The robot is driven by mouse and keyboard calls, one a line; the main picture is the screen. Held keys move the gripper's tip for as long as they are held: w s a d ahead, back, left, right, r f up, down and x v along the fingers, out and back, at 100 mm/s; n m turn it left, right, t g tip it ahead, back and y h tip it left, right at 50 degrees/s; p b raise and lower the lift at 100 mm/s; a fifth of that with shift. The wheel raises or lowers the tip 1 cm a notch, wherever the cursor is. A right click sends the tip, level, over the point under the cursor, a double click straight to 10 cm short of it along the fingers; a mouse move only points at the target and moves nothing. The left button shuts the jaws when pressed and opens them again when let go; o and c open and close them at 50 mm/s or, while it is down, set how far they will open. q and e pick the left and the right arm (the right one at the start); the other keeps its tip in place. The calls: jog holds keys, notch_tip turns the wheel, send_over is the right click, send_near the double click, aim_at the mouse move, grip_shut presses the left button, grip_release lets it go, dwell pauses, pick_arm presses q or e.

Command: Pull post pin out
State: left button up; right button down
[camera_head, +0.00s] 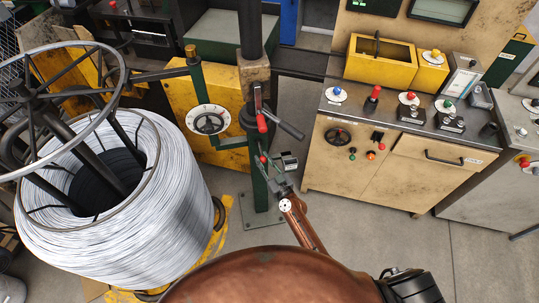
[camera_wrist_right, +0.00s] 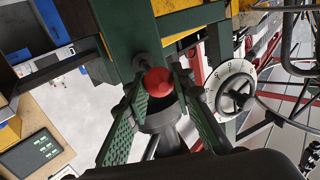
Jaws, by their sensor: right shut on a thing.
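The post pin shows as a round red knob (camera_wrist_right: 158,82) in the right wrist view, set against a dark green post (camera_wrist_right: 118,28). The green-padded fingers of my right gripper (camera_wrist_right: 157,98) are on either side of it and shut on the pin. In the head view, my right gripper (camera_head: 269,164) reaches up to the green post (camera_head: 259,190), and only a small red spot of the knob shows there. My left gripper is not in view.
A large wire coil (camera_head: 120,235) stands at the left. A white dial (camera_head: 208,123) and a red-gripped lever (camera_head: 261,118) are close to the post. A control bench (camera_head: 345,165) with buttons stands at the right. Bare floor lies between post and bench.

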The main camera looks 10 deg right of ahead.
jog(key=c, duration=2.1)
grip_release()
jog(key=shift+s+f, duration=0.1)
jog(key=shift+f, duration=0.1)
jog(key=o, duration=0.3)
jog(key=shift+s+r, duration=0.1)
jog(key=shift+r, duration=0.05)
jog(key=shift+o, duration=0.9)
jog(key=v, duration=1.2)
